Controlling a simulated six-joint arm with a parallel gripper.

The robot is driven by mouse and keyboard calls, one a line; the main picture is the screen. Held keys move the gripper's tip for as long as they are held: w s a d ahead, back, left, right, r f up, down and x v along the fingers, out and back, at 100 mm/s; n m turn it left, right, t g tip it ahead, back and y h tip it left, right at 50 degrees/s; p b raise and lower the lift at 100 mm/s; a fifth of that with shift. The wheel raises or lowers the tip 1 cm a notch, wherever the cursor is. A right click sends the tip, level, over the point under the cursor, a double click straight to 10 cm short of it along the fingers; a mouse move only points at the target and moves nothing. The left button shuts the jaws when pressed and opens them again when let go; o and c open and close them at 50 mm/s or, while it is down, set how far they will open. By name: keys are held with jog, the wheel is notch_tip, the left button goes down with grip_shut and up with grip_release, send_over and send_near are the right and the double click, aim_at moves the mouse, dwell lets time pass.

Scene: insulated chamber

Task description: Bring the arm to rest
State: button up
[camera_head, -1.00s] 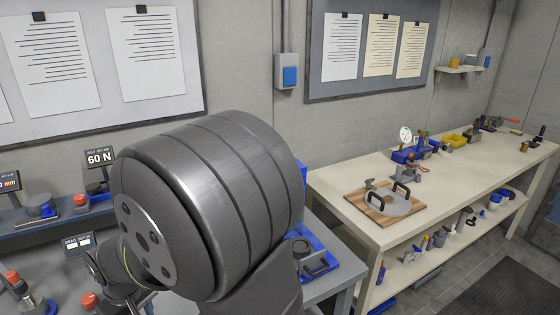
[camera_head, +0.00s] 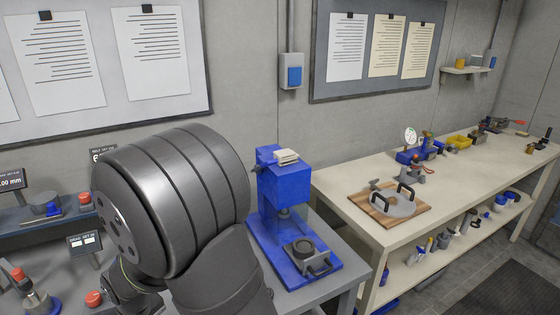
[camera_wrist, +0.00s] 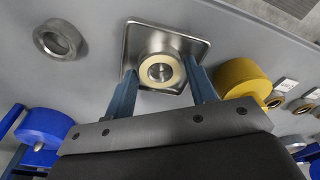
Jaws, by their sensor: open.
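My gripper (camera_wrist: 163,92) shows in the wrist view, with its two blue-grey fingers apart and nothing seen held between them. Beyond the fingertips is a square metal tray (camera_wrist: 187,45) with a round, cream-rimmed metal piece (camera_wrist: 160,70) on it. I cannot tell how far the fingers are above it. In the head view my dark grey arm (camera_head: 175,200) fills the lower left and middle, and the gripper itself is hidden or out of frame.
A blue press (camera_head: 285,185) stands right of my arm on a grey bench. A cream workbench (camera_head: 345,205) holds a wooden board (camera_head: 378,212) with a handled plate. In the wrist view, a yellow cylinder (camera_wrist: 240,78) is close to the right finger and a blue one (camera_wrist: 45,125) is left.

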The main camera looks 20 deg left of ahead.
notch_tip(320, 180, up, 4)
jog(key=w+d+r, duration=0.7)
jog(key=d, duration=0.2)
jog(key=w+d+r, duration=0.1)
jog(key=w+r, duration=0.1)
jog(key=w, duration=0.9)
jog(key=w+r, duration=0.2)
jog(key=w, duration=1)
jog(key=s+a+f, duration=0.2)
jog(key=a+f, duration=0.2)
jog(key=a, duration=0.3)
jog(key=shift+s+f+n, duration=0.15)
jog(key=shift+f+n, duration=0.05)
jog(key=shift+n, duration=0.1)
